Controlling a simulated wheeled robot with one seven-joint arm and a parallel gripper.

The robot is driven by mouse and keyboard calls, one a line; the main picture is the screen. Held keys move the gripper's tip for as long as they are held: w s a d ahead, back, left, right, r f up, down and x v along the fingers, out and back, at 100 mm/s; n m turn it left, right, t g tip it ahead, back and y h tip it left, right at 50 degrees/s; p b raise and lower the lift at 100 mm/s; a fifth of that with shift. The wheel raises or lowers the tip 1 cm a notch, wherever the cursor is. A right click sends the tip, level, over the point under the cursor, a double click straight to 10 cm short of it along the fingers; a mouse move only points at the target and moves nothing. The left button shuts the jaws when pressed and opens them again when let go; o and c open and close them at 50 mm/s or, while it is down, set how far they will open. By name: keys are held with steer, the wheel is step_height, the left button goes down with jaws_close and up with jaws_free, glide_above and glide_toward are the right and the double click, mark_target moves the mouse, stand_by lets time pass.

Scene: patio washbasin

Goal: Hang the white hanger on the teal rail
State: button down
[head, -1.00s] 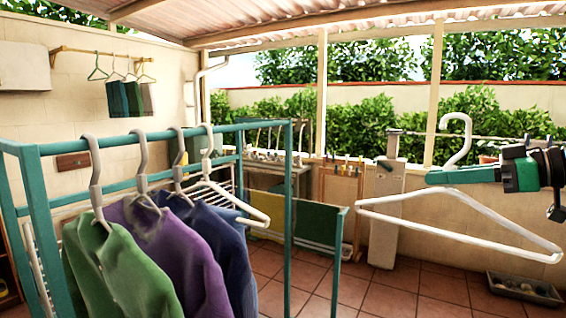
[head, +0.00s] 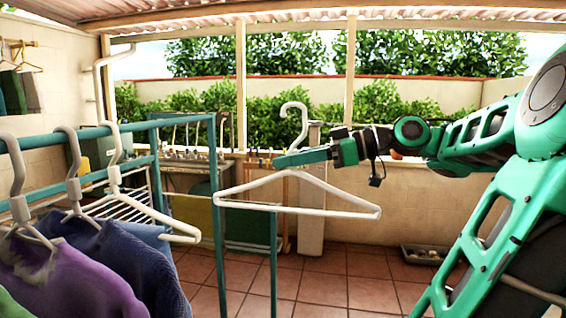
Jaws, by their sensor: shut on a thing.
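The white hanger (head: 330,208) is held upright in the middle of the head view, its hook (head: 296,118) rising above my gripper. My gripper (head: 288,158) is shut on the hanger at the neck, below the hook. The teal rail (head: 132,126) is at the left, with several white hangers on it. One of them, an empty white hanger (head: 150,213), hangs nearest the rail's far end. The held hanger is to the right of the rack's far post (head: 216,215) and looks apart from the rail.
Purple and blue garments (head: 105,265) hang on the rail at the lower left. A white narrow cabinet (head: 312,215) stands at the back wall. A grey tray (head: 425,254) lies on the floor at right. The tiled floor in the middle is clear.

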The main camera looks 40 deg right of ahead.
steer(key=shift+w+a, duration=0.1)
steer(key=r+x, duration=0.3)
steer(key=x, duration=1.4)
steer(key=w+a+r+x, duration=0.1)
steer(key=r+x, duration=0.3)
steer(key=x, duration=1.3)
steer(key=shift+w+r, duration=0.15)
steer(key=shift+w, duration=0.3)
steer(key=shift+w+a, duration=0.1)
steer(key=shift+a, duration=0.1)
steer(key=shift+w+a, duration=0.6)
steer(key=shift+w, duration=0.25)
steer(key=shift+w+a, duration=0.6)
steer(key=shift+w, duration=0.25)
steer(key=shift+f, duration=1.3)
